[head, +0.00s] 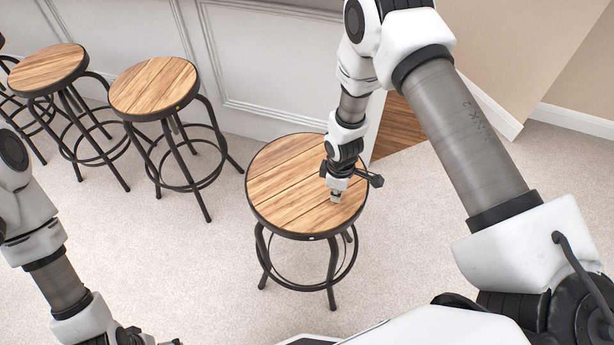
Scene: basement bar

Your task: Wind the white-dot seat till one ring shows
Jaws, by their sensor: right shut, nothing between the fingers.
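The nearest stool has a round plank seat (290,205) with a dark metal rim. A small white dot (311,238) shows on the front of that rim. The screw stem under the seat is hidden from this high view, so I cannot see any rings on it. My right gripper (336,196) is shut and empty, pointing down over the right part of the seat. Its tip is at or just above the wood; I cannot tell if it touches.
Two similar stools, a middle one (154,87) and a left one (47,69), stand along the white panelled bar front (262,60), with part of another at the far left edge. Pale carpet (180,265) is clear left of the nearest stool.

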